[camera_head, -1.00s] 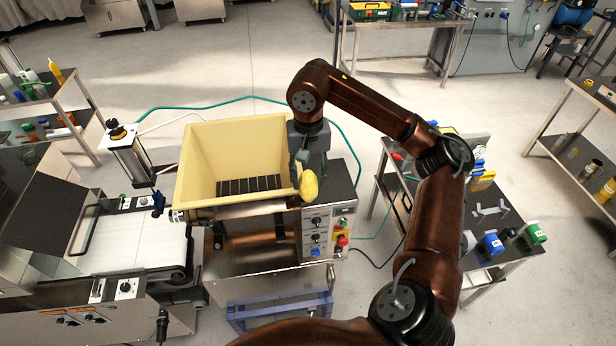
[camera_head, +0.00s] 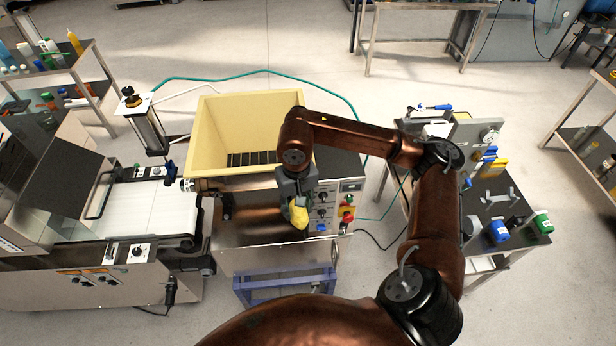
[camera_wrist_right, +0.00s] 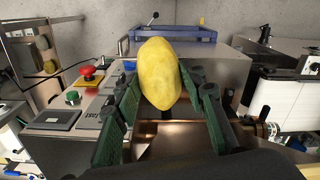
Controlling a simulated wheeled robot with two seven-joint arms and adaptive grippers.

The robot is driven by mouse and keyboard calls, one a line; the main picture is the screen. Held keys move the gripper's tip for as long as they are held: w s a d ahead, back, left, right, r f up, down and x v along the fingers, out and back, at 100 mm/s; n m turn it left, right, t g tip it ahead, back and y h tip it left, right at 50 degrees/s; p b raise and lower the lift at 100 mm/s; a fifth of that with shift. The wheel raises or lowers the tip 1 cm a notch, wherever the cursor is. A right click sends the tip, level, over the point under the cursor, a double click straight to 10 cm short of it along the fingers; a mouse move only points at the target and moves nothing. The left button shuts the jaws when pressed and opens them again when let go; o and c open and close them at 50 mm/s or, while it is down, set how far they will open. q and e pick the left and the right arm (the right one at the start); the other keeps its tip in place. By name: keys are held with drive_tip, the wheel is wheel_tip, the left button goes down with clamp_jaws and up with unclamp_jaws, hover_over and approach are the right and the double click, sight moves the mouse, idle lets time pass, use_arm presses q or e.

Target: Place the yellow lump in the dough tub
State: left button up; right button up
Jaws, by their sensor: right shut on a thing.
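The yellow lump (camera_head: 299,214) is an oval piece held in my right gripper (camera_head: 293,203), in front of the machine's front panel in the head view. In the right wrist view the lump (camera_wrist_right: 159,74) sits upright between the two green fingers, which press on its sides. The dough tub (camera_head: 206,131) is a cream, open-topped rectangular bin with a dark slatted grid at its bottom. It stands on the steel machine, behind and to the left of the gripper. The lump is outside the tub. My left gripper is not in view.
A control panel with knobs and a red stop button (camera_head: 347,217) is just right of the gripper. A white conveyor (camera_head: 140,210) stands at left. A blue frame (camera_head: 285,284) is low in front. A tool table (camera_head: 500,200) is at right.

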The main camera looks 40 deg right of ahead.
drive_tip(key=s+a+f+n, duration=0.1)
drive_tip(key=a+f+n, duration=0.1)
drive_tip(key=a+f, duration=0.4)
wheel_tip(320, 180, down, 3)
drive_tip(key=shift+s+a+f+n, duration=0.1)
drive_tip(key=shift+s+a+n, duration=0.05)
drive_tip(key=shift+a+n, duration=0.15)
